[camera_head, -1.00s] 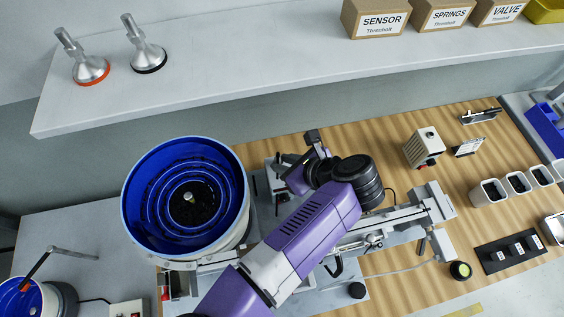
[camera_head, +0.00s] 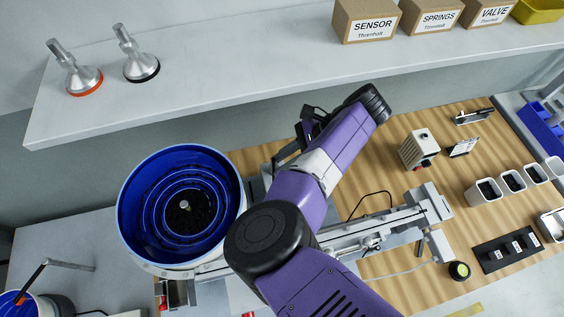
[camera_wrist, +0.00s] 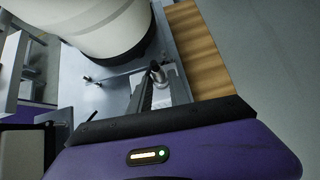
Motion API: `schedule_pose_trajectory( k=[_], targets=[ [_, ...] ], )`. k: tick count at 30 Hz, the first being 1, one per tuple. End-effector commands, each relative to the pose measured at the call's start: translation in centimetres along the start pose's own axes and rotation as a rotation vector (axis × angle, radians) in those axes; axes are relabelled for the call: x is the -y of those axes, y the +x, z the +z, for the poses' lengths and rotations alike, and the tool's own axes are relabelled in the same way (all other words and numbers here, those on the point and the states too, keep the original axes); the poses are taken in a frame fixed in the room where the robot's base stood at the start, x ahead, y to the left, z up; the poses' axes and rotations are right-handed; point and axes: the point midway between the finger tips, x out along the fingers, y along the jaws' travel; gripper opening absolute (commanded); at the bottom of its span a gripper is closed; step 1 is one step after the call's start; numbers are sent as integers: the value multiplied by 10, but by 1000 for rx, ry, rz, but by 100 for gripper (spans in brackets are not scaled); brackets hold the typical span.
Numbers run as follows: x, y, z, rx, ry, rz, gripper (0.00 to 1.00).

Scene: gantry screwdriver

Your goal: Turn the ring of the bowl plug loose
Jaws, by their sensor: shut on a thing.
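The bowl feeder (camera_head: 128,215) is a white drum with a blue stepped inside, left of my arm in the head view. Its pale outer wall (camera_wrist: 95,25) and dark base fill the upper left of the wrist view. The bowl plug (camera_wrist: 158,72) is a small upright cylinder with a dark top and a silvery ring lower down, beside the base. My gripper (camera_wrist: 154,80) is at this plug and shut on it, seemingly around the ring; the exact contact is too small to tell. In the head view, my arm and the bowl hide the plug.
A linear rail (camera_head: 380,228) runs right of the bowl on the wooden table (camera_head: 395,275). A grey shelf (camera_head: 200,112) with two silver funnel-shaped parts and labelled boxes (camera_head: 366,22) stands behind. A white box (camera_head: 420,150) and several small bins (camera_head: 485,190) are at right.

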Motion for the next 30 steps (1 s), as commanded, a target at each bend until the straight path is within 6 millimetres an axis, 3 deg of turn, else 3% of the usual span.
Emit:
schedule_pose_trajectory(
  k=[13, 30],
  targets=[
    [5, 1, 1, 2, -199, 202, 0],
    [6, 3, 1, 0, -245, 249, 0]
  ],
)
